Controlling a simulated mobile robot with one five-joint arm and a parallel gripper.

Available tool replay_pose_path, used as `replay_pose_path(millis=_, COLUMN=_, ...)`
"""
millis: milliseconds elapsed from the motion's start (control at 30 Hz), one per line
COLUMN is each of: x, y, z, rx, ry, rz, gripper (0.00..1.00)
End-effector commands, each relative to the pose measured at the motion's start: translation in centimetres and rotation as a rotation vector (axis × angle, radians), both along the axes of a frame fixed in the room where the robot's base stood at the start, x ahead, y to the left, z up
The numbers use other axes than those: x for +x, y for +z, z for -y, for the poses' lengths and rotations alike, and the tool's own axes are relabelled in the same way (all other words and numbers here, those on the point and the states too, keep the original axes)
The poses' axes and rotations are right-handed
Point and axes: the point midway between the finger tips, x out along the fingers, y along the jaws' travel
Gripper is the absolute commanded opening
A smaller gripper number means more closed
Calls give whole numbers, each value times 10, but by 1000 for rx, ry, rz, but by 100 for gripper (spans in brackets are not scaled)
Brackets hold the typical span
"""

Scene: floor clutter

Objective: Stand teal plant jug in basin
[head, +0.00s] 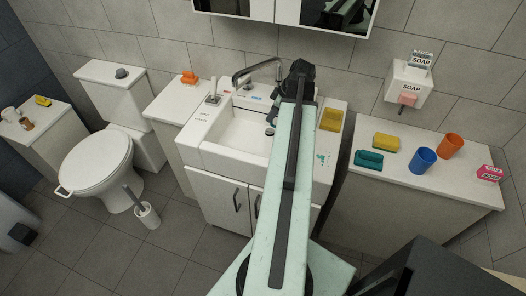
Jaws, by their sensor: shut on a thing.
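My arm reaches up the middle of the head view and hides much of the basin's right side. My gripper (272,115) shows only in part at the arm's left edge, over the basin.
A curved tap (258,70) stands behind the basin. A mustard sponge (331,119) lies at its right. A teal block-like thing (368,159), yellow sponge (386,142), blue cup (422,160) and orange cup (450,145) stand on the right counter. A toilet (97,160) is at left.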

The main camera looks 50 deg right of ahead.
Motion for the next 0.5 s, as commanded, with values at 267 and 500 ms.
replay_pose_path(millis=267, x=0, y=-49, z=0, rx=-1, ry=-3, rz=-1, gripper=0)
replay_pose_path(millis=500, x=1, y=-63, z=0, rx=-1, ry=-3, rz=-1, gripper=0)
